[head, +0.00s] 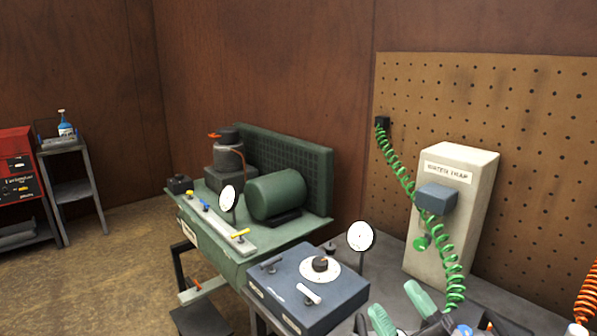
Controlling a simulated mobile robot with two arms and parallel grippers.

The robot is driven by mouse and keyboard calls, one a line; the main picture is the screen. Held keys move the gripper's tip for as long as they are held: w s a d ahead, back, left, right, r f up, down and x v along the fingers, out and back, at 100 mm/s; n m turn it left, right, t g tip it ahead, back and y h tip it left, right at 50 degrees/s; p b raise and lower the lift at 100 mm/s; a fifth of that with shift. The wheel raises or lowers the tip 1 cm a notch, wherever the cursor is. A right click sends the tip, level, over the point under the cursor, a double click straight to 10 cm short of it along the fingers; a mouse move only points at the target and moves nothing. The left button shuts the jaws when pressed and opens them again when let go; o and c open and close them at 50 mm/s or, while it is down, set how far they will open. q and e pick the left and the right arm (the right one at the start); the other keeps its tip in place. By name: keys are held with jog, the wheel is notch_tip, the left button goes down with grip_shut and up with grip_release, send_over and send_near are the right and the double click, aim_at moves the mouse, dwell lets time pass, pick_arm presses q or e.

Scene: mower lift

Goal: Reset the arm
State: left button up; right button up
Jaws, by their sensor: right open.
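My right gripper (399,308) is at the bottom edge, right of centre. Its two green-tipped fingers are spread apart, with nothing seen between them. It is in front of the grey bench top (400,280), to the right of a blue-grey control box (305,290) with a white dial and levers. I cannot tell whether the fingers touch the bench. My left gripper is not in view.
A white water trap unit (465,225) with a green coiled hose (400,175) stands behind my right gripper. A round white gauge (361,236) stands beside the control box. A green machine (275,195) is further left. Open floor (100,270) lies at left.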

jog(key=s+d+f+m+g+h, duration=0.2)
jog(key=d+f+m+g+h, duration=0.15)
jog(key=f+m+h, duration=0.4)
jog(key=s+d+f+m+g+h, duration=0.25)
jog(key=d+f+m+h, duration=0.25)
jog(key=f+m+h, duration=0.3)
jog(key=s+a+f+g+y, duration=0.2)
jog(key=s+f+g+y, duration=0.1)
jog(key=s+f+g, duration=1)
jog(key=s+f, duration=0.2)
jog(key=f, duration=1.2)
jog(key=s+f, duration=0.2)
jog(key=f, duration=1.3)
jog(key=s+d+f, duration=0.2)
jog(key=s+f, duration=1.1)
jog(key=s, duration=0.2)
jog(key=shift+s+d+f+g, duration=0.2)
jog(key=shift+d+f+g, duration=0.1)
jog(key=shift+d+f, duration=0.1)
